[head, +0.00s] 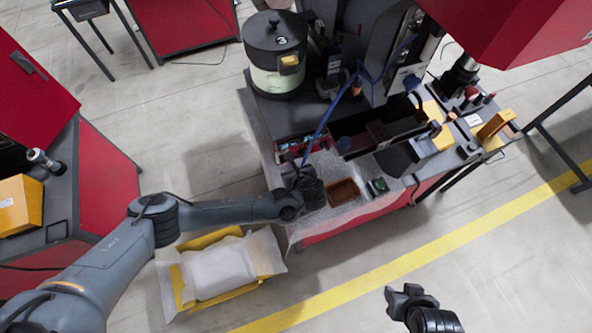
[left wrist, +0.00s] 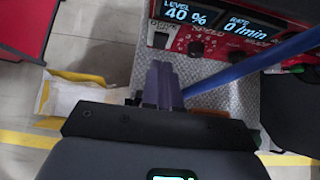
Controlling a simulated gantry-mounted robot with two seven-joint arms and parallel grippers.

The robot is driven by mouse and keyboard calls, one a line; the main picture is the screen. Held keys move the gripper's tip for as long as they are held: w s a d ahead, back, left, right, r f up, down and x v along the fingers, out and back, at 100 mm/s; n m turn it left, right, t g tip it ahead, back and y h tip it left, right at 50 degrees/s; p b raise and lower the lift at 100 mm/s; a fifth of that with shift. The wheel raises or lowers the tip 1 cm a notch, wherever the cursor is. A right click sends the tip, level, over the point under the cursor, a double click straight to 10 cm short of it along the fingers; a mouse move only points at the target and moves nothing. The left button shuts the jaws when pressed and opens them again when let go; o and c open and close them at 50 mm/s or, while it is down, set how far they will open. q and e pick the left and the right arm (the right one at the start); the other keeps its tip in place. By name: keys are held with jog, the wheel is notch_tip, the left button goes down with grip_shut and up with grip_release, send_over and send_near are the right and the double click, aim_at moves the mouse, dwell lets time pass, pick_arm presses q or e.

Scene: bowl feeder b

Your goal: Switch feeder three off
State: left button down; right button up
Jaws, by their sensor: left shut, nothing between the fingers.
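Feeder three (head: 275,62), a dark-lidded drum marked 3, stands at the back of the bench in the head view. A red control panel (head: 300,143) sits on the bench in front of it. In the left wrist view the panel (left wrist: 180,46) shows LEVEL 40 % and RATE 0 /min, with a black knob (left wrist: 196,48) and a small part at its left end (left wrist: 160,38). My left gripper (head: 291,168) is shut and empty, just in front of the panel; its fingers (left wrist: 160,80) point toward it. My right gripper (head: 401,293) is away at the bottom; its jaw state is unclear.
A blue hose (head: 326,120) runs across the panel's right side. A brown tray (head: 342,192) lies on the bench to the right of my left gripper. A yellow crate with a white liner (head: 218,270) stands on the floor below my left arm.

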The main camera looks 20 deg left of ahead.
pick_arm(q)
jog(key=shift+w+r+v, duration=0.1)
jog(key=shift+r+v, duration=0.05)
jog(key=shift+v, duration=1.05)
jog(key=shift+w+r+v, duration=0.1)
jog(key=shift+v, duration=1.05)
jog(key=shift+a, duration=0.1)
